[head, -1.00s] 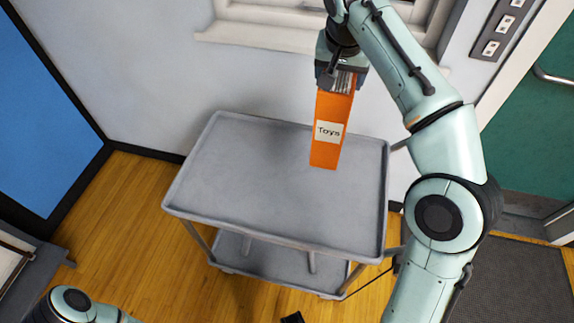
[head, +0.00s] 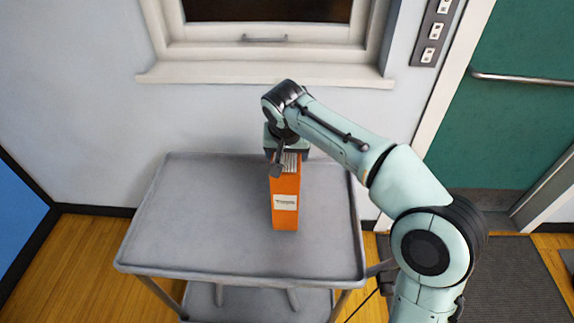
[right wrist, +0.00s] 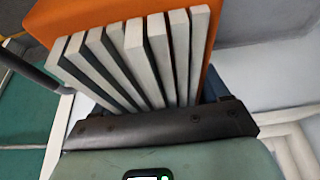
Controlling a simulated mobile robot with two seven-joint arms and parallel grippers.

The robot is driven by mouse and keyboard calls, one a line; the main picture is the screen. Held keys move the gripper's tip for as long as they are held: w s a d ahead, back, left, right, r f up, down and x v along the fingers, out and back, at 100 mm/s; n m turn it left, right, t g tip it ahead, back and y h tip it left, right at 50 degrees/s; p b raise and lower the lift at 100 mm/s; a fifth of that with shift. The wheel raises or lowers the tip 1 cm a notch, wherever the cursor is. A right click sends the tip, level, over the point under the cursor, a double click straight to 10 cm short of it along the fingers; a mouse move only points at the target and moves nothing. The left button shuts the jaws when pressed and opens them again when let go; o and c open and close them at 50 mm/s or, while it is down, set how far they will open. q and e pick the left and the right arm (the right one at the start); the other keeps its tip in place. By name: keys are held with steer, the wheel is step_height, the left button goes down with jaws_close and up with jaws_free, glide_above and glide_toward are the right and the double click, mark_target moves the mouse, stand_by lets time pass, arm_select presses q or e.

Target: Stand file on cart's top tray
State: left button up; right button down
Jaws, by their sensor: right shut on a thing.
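The orange file (head: 286,200) stands upright with a white label on its spine, over the right part of the cart's grey top tray (head: 185,225). Its lower end is at or just above the tray surface; I cannot tell whether it touches. My right gripper (head: 284,162) is shut on the file's upper end from above. My left gripper is not in view.
The rest of the top tray is empty, with a low raised rim. The cart's lower shelf (head: 255,303) shows beneath. A window sill (head: 265,76) and wall stand behind the cart. A green door (head: 520,130) is at the right.

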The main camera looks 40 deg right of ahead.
mark_target(287, 177)
steer(key=shift+f+b, duration=0.4)
steer(key=shift+f, duration=1.4)
steer(key=shift+f, duration=0.15)
jaws_free()
steer(key=p+v, duration=0.2)
steer(key=v, duration=0.9)
steer(key=shift+r, duration=0.45)
steer(key=shift+s+a+r, duration=0.1)
steer(key=shift+r, duration=0.1)
